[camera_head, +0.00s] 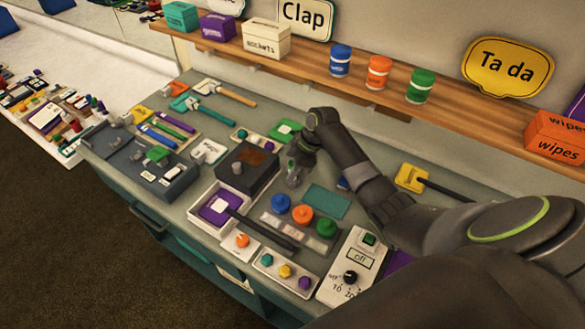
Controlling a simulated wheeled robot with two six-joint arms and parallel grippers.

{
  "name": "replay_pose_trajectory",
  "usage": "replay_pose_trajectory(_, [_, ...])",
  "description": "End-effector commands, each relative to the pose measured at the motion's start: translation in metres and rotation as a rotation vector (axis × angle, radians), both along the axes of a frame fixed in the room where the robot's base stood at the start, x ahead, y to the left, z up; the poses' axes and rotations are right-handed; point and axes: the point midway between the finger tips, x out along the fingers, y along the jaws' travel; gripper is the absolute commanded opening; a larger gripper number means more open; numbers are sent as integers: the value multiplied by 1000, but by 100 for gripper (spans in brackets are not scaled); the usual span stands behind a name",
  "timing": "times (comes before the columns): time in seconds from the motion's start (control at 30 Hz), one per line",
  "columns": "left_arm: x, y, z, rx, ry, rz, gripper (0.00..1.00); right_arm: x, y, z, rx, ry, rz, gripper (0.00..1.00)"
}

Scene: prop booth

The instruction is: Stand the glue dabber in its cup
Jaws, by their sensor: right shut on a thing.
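My right arm comes in from the lower right and reaches over the middle of the bench. Its gripper (293,174) points down between the dark box and the teal mat. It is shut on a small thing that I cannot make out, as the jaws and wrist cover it. I cannot pick out the glue dabber or its cup for sure in this view. My left gripper is not in view.
The dark box (262,185) and a white tray with a purple-headed paddle (219,207) are left of the gripper. Blue, orange and green knobs (303,214) and a teal mat (327,203) are close by. A wooden shelf (304,62) runs behind. The bench is crowded.

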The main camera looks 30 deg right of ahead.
Motion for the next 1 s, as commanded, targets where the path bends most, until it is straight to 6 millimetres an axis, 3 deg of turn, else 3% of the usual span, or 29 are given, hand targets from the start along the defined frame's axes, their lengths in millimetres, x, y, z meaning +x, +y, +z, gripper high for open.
replay_pose_trajectory(1.0, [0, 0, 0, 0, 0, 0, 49, 0, 0, -7, 1, 1, -1, 1])
